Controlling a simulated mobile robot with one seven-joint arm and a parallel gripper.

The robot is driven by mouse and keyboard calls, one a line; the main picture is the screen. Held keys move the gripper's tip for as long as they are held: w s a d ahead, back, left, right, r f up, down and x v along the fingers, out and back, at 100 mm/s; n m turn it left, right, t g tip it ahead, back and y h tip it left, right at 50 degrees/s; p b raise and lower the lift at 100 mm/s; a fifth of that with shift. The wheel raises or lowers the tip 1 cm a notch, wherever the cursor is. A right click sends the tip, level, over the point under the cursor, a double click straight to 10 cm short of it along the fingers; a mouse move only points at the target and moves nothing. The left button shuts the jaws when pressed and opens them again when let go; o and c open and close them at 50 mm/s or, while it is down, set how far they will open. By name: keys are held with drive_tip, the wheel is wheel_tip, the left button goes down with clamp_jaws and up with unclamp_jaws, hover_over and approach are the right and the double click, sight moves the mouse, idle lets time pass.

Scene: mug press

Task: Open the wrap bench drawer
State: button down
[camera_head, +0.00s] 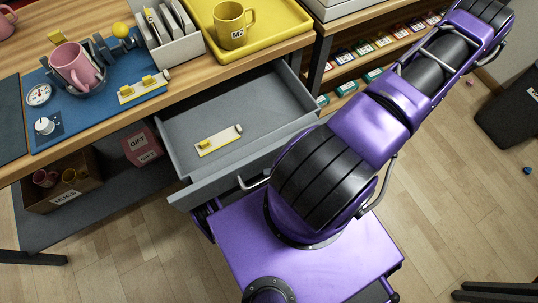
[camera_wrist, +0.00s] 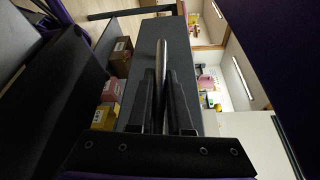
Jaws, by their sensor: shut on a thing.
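The wrap bench drawer (camera_head: 250,105) stands pulled out from under the bench top in the head view, its grey inside open to view. A small white and yellow strip (camera_head: 219,140) lies on its floor. The drawer's metal bar handle (camera_head: 253,184) shows partly at the front, and my arm covers the rest. In the wrist view my gripper (camera_wrist: 166,78) has its two dark fingers closed on the thin handle bar, in front of the grey drawer front (camera_wrist: 146,52). My gripper is hidden behind my arm in the head view.
The bench top (camera_head: 185,87) holds a yellow tray (camera_head: 275,22) with a yellow mug (camera_head: 232,25), a blue mat (camera_head: 105,105) with a pink mug (camera_head: 76,66), and a divider box (camera_head: 175,45). A mug box (camera_head: 62,187) sits on the lower shelf. Open floor lies in front.

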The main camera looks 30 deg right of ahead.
drive_tip(key=shift+s, duration=0.3)
drive_tip(key=c, duration=0.8)
unclamp_jaws()
drive_tip(key=shift+c, duration=0.2)
drive_tip(key=shift+d, duration=0.1)
drive_tip(key=v, duration=1.7)
drive_tip(key=shift+d, duration=0.2)
